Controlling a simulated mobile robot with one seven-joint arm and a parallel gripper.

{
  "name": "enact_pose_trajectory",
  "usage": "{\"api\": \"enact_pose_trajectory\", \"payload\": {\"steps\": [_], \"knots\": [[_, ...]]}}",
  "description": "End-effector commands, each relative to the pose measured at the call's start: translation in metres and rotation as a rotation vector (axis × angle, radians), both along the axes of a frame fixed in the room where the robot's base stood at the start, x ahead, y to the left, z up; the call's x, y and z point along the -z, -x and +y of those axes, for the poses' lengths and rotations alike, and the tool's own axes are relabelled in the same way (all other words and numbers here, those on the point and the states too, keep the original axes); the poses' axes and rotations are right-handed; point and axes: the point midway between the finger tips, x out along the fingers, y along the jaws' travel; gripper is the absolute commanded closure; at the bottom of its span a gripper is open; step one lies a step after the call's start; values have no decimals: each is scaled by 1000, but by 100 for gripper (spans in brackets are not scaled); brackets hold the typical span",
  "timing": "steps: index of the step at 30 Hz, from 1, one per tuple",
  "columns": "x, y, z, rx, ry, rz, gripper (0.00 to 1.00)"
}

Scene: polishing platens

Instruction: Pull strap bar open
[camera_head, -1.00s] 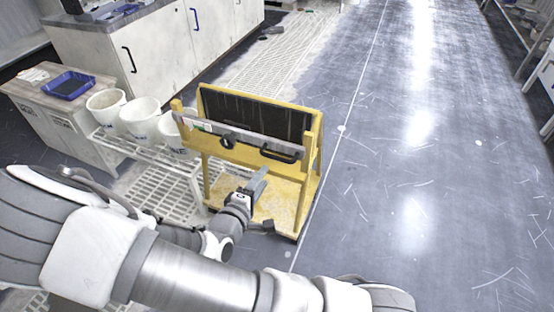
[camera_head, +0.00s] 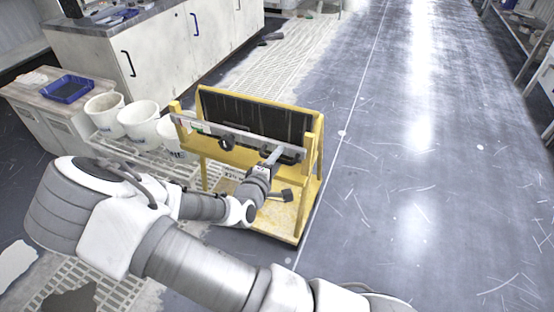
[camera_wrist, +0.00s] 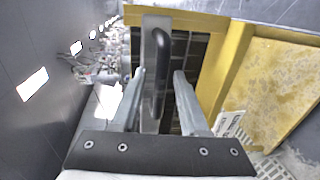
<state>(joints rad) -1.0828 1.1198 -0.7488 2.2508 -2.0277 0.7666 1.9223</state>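The strap bar (camera_head: 235,134) is a grey metal bar across the front of a yellow rack (camera_head: 313,160) that holds dark panels (camera_head: 255,115). It also shows in the wrist view (camera_wrist: 150,90), with its black handle (camera_wrist: 161,70) attached. My gripper (camera_head: 277,155) is in front of the bar's right part. In the wrist view, my gripper (camera_wrist: 160,80) is open, with one finger on each side of the handle. The fingers appear apart from it. In the head view my gripper mostly hides the handle. A dark knob (camera_head: 227,143) sits left of it on the bar.
White buckets (camera_head: 138,117) stand on a slatted rack left of the yellow rack. A blue tray (camera_head: 68,89) lies on a low cabinet behind them. White cabinets (camera_head: 165,45) stand at the back. The floor at right (camera_head: 410,180) is open.

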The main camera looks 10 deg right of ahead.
Motion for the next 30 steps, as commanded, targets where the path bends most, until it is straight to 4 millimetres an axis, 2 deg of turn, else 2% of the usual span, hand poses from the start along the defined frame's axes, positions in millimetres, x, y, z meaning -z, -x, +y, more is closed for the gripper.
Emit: {"api": "enact_pose_trajectory", "payload": {"steps": [1,6,7,30], "knots": [[0,0,0,0,0,0,67],[0,0,0,0,0,0,98],[0,0,0,0,0,0,100],[0,0,0,0,1,-1,100]]}}
